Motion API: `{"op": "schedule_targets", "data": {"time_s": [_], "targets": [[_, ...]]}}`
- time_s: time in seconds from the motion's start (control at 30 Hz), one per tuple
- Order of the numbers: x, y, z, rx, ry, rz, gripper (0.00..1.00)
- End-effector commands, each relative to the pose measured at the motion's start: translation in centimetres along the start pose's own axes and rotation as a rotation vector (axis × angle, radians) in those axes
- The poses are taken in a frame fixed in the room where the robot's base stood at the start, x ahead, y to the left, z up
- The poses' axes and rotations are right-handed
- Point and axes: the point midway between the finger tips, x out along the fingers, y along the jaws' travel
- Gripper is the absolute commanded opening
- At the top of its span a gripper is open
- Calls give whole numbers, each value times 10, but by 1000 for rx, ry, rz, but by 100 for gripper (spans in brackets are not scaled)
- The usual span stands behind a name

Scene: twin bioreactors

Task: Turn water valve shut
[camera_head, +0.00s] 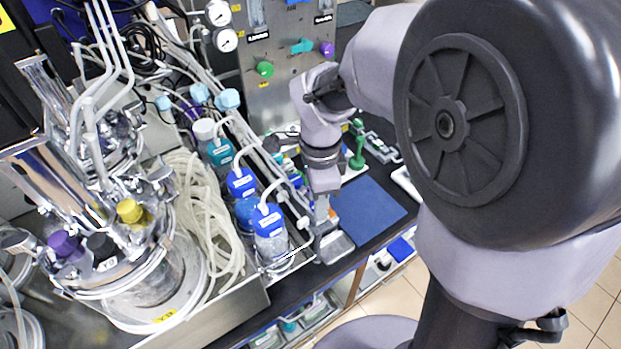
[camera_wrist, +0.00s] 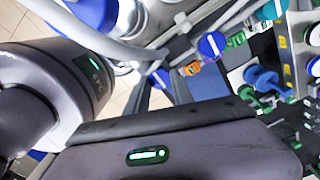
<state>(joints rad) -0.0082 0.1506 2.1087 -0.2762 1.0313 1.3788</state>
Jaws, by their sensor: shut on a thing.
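My gripper (camera_head: 329,236) points down at the bench's front edge, at the near end of the grey pipes beside the bottles. I cannot tell which handle is the water valve. A white fitting (camera_head: 304,222) is just left of the gripper in the head view.
Bottles with blue caps (camera_head: 241,184) stand in a rack close left of my gripper. Glass-and-steel vessels and coiled tubing (camera_head: 203,220) fill the left. A metal panel (camera_head: 285,95) with green, teal and purple knobs stands behind. A blue mat (camera_head: 368,212) lies clear to the right.

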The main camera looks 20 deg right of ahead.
Motion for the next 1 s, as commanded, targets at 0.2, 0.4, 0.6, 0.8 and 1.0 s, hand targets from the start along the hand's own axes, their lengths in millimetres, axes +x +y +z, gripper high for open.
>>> {"op": "schedule_targets", "data": {"time_s": [0.2,0.4,0.6,0.8,1.0], "targets": [[-1,-1,0,18,0,-2,0],[-1,0,0,19,0,-2,0],[-1,0,0,19,0,-2,44],[0,0,0,18,0,-1,50],[-6,0,0,18,0,-1,50]]}}
